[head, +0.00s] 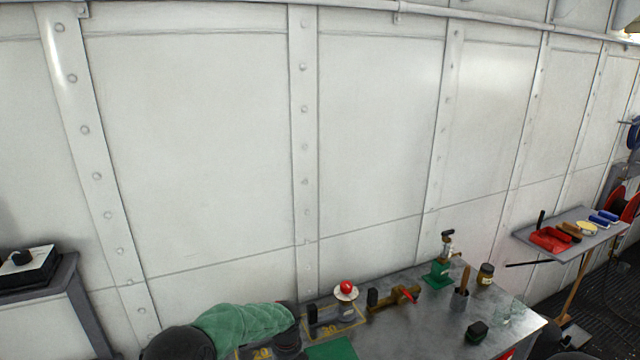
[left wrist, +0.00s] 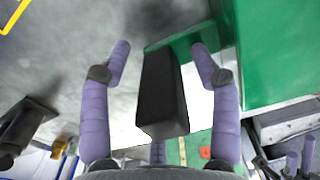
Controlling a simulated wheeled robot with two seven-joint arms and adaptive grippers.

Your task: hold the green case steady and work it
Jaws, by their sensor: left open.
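The green case (left wrist: 275,55) fills the upper right of the left wrist view. A black block-like part (left wrist: 160,90) stands against its green edge; I cannot tell how they join. My left gripper (left wrist: 163,58) is open, with its purple fingers on either side of the black part and apart from it. In the head view a green surface (head: 331,349), likely the case, is cut by the bottom edge. Small purple parts in the lower right corner of the left wrist view look like my right gripper (left wrist: 299,158), cut off by the frame.
A metal table (head: 410,330) carries a red-topped knob (head: 346,288), a brass valve (head: 400,296), a green-based device (head: 438,272), a jar (head: 486,274) and a black block (head: 477,331). A shelf with red and blue items (head: 570,232) stands right. A riveted wall closes the back.

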